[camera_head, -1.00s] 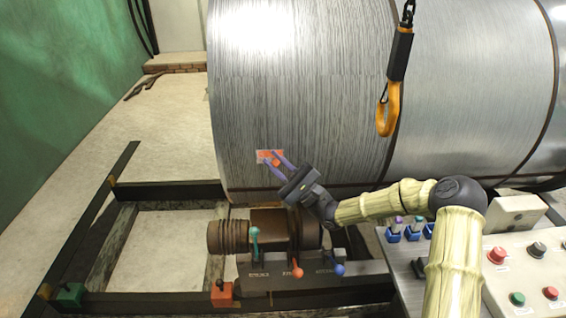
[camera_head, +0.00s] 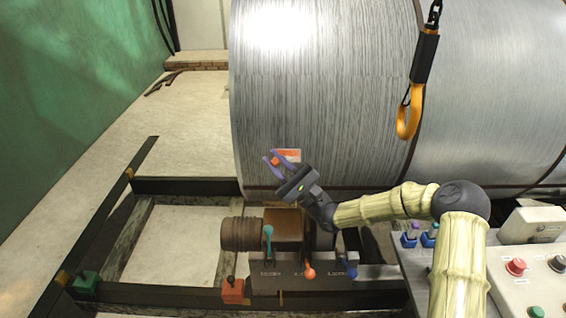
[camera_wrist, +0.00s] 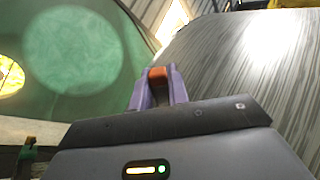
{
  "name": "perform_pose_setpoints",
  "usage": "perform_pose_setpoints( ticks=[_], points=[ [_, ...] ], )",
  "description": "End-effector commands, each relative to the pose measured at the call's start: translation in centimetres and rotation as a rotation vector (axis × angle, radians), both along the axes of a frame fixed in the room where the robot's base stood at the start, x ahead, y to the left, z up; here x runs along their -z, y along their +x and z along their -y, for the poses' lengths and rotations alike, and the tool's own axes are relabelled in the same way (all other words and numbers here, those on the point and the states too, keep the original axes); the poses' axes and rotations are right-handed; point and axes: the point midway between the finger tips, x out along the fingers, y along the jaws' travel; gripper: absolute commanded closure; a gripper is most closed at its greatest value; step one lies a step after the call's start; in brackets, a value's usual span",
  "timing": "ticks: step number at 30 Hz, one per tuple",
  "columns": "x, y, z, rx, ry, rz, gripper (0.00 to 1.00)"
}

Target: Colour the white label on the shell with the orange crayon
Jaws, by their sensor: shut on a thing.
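The shell (camera_head: 330,100) is a large grey metal cylinder lying on its side; its curved wall also fills the right of the wrist view (camera_wrist: 250,75). The label (camera_head: 292,155) is a small rectangle low on the shell's left part, showing both orange and whitish areas. My gripper (camera_head: 275,162) has purple fingers at the label's left end. It is shut on the orange crayon (camera_wrist: 157,75), whose orange tip shows between the fingers. The fingers hide part of the label in the head view, and I cannot tell whether the crayon touches the shell. The label does not show in the wrist view.
An orange hook (camera_head: 409,112) hangs in front of the shell, right of my gripper. Below are a brown motor (camera_head: 242,234) and coloured levers (camera_head: 309,270). A control panel (camera_head: 530,270) stands at lower right. Pale floor (camera_head: 185,110) is open at left.

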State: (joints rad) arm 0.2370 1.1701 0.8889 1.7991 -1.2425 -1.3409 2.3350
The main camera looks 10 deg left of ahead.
Motion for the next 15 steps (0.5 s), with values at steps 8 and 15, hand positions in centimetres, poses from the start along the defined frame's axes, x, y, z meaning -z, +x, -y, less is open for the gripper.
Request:
perform_pose_setpoints(
  ticks=[8,15],
  points=[
    [-0.03,-0.28,-1.29,0.001,0.001,0.001,1.0],
    [-0.03,-0.32,-1.23,0.001,0.001,0.001,1.0]
  ],
)
